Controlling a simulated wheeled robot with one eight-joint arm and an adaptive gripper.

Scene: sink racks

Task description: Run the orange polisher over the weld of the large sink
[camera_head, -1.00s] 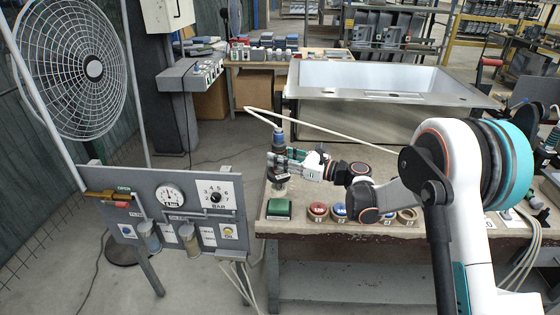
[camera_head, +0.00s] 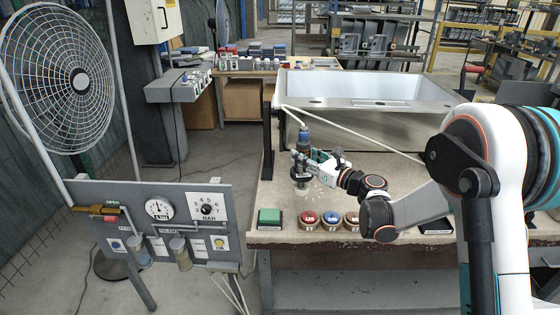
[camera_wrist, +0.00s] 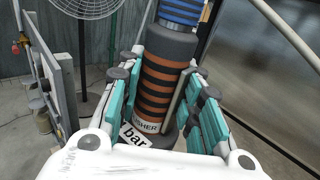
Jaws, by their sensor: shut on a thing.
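The polisher (camera_head: 304,135) stands roughly upright in my gripper, in front of the large sink's left end. In the wrist view the polisher (camera_wrist: 163,82) has an orange-and-black striped body, a blue upper part and a label at its lower end. My gripper (camera_head: 303,164) is shut around its body, with teal finger pads (camera_wrist: 165,105) on both sides. The large steel sink (camera_head: 400,130) lies at the back of the workbench, behind the polisher and apart from it. I cannot tell whether the polisher's foot touches the bench, and I cannot make out the weld.
A pale hose (camera_head: 350,134) slants across the sink's front. A gauge panel (camera_head: 155,230) stands at the left, with a large fan (camera_head: 60,75) behind it.

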